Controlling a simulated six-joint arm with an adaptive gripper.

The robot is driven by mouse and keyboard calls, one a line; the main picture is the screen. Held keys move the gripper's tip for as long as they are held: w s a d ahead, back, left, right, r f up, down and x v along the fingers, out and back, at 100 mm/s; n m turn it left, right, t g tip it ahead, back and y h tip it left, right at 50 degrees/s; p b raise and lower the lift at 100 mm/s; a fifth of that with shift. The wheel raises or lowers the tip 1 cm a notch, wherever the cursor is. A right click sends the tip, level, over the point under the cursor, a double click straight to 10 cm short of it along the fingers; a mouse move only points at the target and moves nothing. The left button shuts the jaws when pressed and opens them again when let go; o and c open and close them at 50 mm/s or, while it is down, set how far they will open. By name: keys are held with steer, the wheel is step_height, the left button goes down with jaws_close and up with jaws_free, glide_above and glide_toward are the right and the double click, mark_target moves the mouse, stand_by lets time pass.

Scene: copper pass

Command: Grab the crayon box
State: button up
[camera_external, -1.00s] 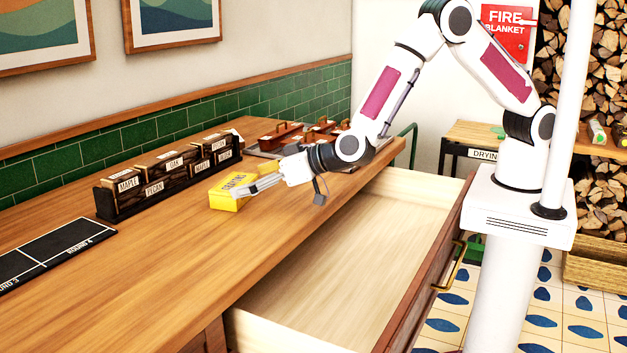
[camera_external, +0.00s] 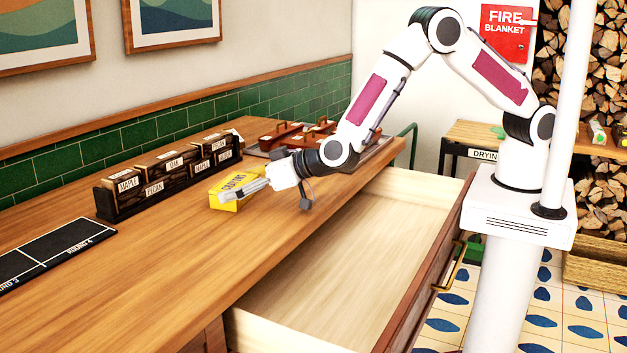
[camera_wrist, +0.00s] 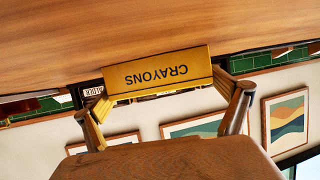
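The crayon box (camera_external: 229,184) is a yellow box with dark lettering, sitting on the wooden counter in front of the row of labelled wood blocks. In the wrist view the box (camera_wrist: 160,72) appears upside down, with "CRAYONS" readable on its face. My gripper (camera_external: 242,191) is low over the counter at the box. In the wrist view its fingers (camera_wrist: 163,88) are spread wide, one near each end of the box. A narrow gap seems to show at the right end; contact at the left end cannot be told. The external view hides part of the box behind the fingers.
A dark holder (camera_external: 108,203) of labelled wood blocks stands behind the box. A black marked mat (camera_external: 45,257) lies at the left. A tray of reddish wooden tools (camera_external: 285,136) is farther back. An open, empty drawer (camera_external: 350,270) juts out below the counter.

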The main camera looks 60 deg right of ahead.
mark_target(238, 182)
steer(key=c, duration=0.7)
steer(key=shift+r, duration=0.15)
steer(key=shift+r, duration=4.9)
